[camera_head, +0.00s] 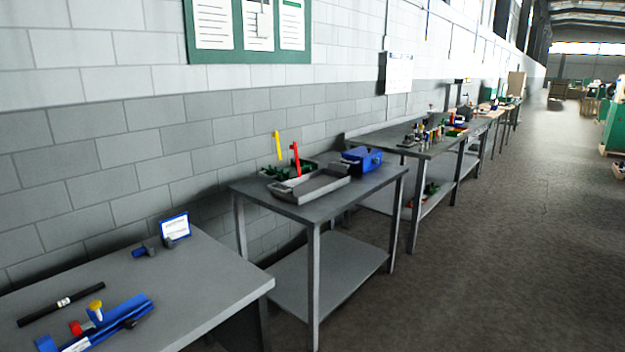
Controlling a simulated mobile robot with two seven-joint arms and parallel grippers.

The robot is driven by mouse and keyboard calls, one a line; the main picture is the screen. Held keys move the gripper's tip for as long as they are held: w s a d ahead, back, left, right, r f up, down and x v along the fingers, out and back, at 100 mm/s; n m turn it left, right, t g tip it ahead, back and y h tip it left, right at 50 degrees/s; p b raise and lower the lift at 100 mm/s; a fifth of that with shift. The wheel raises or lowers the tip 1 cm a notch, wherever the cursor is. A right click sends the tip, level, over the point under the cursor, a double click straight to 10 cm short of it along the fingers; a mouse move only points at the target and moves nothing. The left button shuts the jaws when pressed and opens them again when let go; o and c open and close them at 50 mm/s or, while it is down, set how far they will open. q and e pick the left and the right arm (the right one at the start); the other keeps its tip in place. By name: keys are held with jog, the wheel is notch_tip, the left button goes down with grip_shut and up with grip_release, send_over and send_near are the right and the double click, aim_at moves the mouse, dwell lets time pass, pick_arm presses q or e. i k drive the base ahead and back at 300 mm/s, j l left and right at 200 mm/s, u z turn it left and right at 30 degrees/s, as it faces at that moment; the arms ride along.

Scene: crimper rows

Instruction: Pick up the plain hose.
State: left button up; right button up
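A black hose (61,304) lies on the near grey table (205,291) at the lower left, with a small pale band or label near its middle. Close in front of it is a blue fixture (118,316) with a yellow knob (96,308) and a red part (76,328). A dark, rod-like piece (112,327) lies along the fixture; I cannot tell whether it is a hose. No hose without a mark can be made out for certain. Neither of my grippers is in view.
A small sign (175,226) and dark blue pieces (146,250) stand at the near table's back. A second table (322,208) holds a grey tray (309,186) and a blue box (361,160). More benches line the wall. Open floor (500,250) lies to the right.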

aim_at(65, 302)
jog(key=j+u, duration=0.4)
jog(key=i+j+u, duration=0.1)
jog(key=j+u, duration=0.25)
jog(key=i+j+u, duration=0.15)
jog(key=j+u, duration=0.25)
